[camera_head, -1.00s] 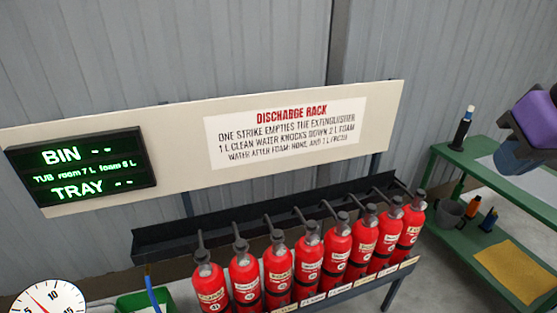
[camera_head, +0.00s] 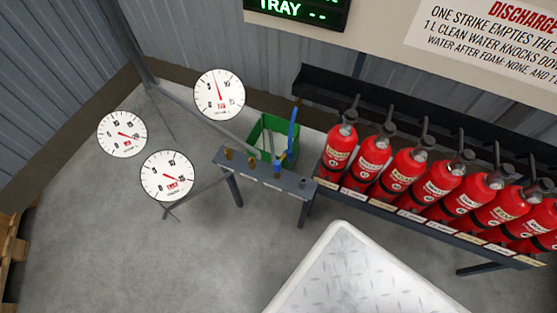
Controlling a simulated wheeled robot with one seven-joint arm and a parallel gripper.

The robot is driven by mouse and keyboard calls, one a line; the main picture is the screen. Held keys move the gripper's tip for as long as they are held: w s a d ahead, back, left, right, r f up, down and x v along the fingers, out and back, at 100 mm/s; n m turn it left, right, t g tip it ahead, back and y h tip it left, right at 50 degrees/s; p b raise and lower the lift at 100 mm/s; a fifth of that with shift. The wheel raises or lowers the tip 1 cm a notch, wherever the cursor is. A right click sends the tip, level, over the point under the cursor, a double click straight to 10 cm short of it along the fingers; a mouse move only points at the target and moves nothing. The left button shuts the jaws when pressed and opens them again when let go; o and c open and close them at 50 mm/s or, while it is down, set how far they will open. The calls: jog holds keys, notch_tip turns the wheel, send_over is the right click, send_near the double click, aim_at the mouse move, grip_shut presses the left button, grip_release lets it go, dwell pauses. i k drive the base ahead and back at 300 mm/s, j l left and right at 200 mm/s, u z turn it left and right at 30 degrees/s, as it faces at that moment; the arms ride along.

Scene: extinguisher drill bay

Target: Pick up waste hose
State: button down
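A blue hose (camera_head: 292,132) stands up beside the green tub (camera_head: 265,121), near its right side. Its lower end comes down to a blue fitting (camera_head: 278,166) on a small grey bench (camera_head: 262,180). I cannot tell whether it is joined there, or whether this is the waste hose, as no label on it is readable. My gripper is not in view.
Several red extinguishers (camera_head: 341,146) stand in a row on the rack to the right of the hose. Three round dials (camera_head: 219,94) stand to the left of the bench. Brass fittings (camera_head: 228,154) sit on the bench. The grey floor (camera_head: 110,230) at left is clear.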

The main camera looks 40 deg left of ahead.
aim_at(277, 164)
jog(key=u, duration=1.65)
